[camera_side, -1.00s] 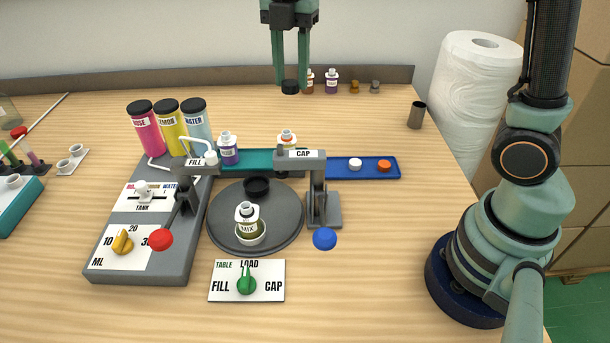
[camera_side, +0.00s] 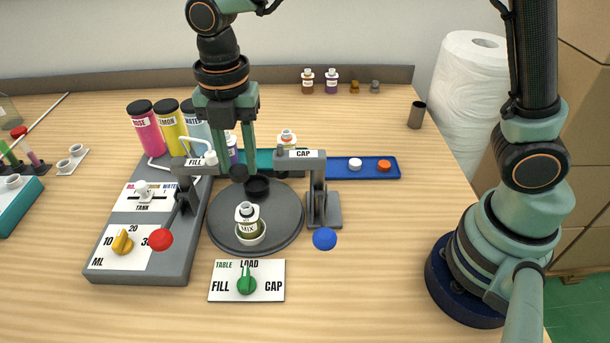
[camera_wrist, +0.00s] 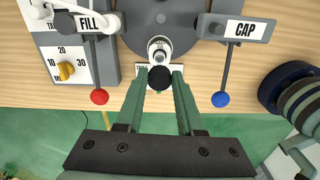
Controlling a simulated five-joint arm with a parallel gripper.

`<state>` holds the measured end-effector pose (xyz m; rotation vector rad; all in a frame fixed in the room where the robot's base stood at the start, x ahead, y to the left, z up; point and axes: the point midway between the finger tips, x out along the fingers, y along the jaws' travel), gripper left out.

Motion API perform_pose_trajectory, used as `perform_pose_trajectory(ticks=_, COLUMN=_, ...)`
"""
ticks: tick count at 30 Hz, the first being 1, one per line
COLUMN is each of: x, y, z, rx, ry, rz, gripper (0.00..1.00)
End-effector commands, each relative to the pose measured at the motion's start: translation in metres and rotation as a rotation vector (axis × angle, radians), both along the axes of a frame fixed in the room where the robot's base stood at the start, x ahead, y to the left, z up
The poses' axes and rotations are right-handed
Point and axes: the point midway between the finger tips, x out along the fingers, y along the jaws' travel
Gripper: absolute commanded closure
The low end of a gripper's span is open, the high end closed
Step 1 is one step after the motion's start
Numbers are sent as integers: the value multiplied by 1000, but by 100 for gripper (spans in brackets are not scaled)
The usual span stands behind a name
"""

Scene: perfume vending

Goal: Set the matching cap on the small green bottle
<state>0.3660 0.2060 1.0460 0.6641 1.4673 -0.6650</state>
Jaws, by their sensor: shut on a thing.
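My gripper (camera_side: 236,166) is shut on a black cap (camera_side: 240,174) and holds it over the back of the round grey turntable (camera_side: 282,225). The cap (camera_wrist: 159,78) also shows between my fingertips in the wrist view. The small bottle (camera_side: 247,229), with dark green contents, a white neck and a MIX label, stands upright in a light round holder at the front of the turntable. It also shows in the wrist view (camera_wrist: 160,50), just beyond the cap in the picture. Cap and bottle are apart.
The FILL arm (camera_side: 195,162) and CAP arm (camera_side: 301,155) flank the turntable. A blue tray (camera_side: 340,172) holds a white and an orange cap. The green knob (camera_side: 246,284) points to LOAD.

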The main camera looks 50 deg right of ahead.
Motion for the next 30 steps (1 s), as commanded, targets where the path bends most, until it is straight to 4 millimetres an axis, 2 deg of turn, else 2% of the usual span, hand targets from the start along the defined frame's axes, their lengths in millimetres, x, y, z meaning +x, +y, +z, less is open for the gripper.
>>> perform_pose_trajectory(ticks=21, x=0, y=-1, z=-53, rx=-1, ry=1, rz=-1, gripper=100)
perform_pose_trajectory(ticks=30, x=0, y=-1, z=-62, rx=0, ry=0, rz=-1, gripper=100)
